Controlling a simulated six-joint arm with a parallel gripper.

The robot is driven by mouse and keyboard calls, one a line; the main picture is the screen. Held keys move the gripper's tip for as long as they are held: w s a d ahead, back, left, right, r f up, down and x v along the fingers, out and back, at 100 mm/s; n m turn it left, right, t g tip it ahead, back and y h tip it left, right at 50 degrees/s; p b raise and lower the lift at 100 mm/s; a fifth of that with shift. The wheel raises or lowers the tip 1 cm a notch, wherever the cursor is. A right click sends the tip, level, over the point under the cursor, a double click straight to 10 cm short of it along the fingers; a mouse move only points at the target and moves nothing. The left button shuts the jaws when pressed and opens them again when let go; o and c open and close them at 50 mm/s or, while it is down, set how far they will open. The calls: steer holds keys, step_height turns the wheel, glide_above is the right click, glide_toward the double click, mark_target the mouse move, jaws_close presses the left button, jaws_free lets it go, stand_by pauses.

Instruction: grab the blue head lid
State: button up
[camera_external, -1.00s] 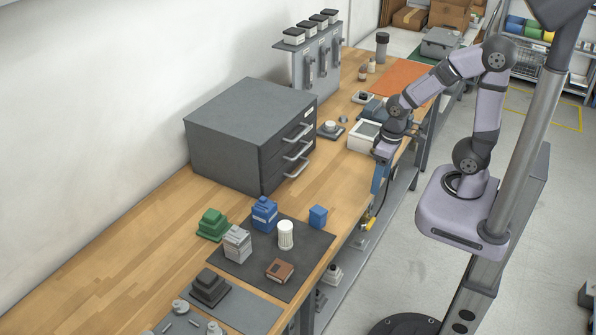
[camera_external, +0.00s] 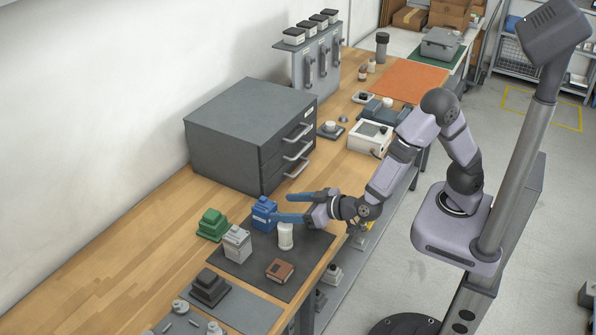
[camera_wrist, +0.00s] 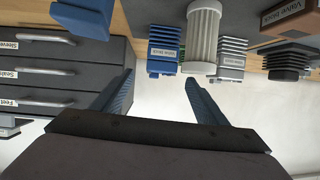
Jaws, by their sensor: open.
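A blue stepped, ribbed block with a pale label (camera_external: 264,216) stands on the dark mat. In the wrist view this labelled blue block (camera_wrist: 164,52) shows ahead, between the lines of my fingers. A second blue block (camera_wrist: 84,16) shows close at the top left of the wrist view; in the outside view my gripper hides it. I cannot tell for certain which is the blue head lid. My gripper (camera_external: 283,207) is open and empty, its blue fingers reaching left above the mat toward the labelled block. The fingertips also show in the wrist view (camera_wrist: 159,77).
A white ribbed cylinder (camera_external: 286,236) stands just below my lower finger. A grey finned block (camera_external: 237,244), a green block (camera_external: 212,225) and a brown block (camera_external: 280,270) are close by. The grey drawer cabinet (camera_external: 225,135) stands behind. Bare table lies left.

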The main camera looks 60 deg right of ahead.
mark_target(264, 205)
steer(key=shift+t+h, duration=0.5)
steer(key=shift+a+p+x, duration=0.2)
steer(key=shift+p+x, duration=0.25)
steer(key=shift+x, duration=1.15)
steer(key=shift+a+p+x, duration=0.15)
steer(key=shift+p+x, duration=0.3)
steer(key=shift+x, duration=1.2)
steer(key=shift+c, duration=0.7)
steer(key=c, duration=1.1)
steer(key=shift+r, duration=0.1)
step_height(264, 205, up, 10)
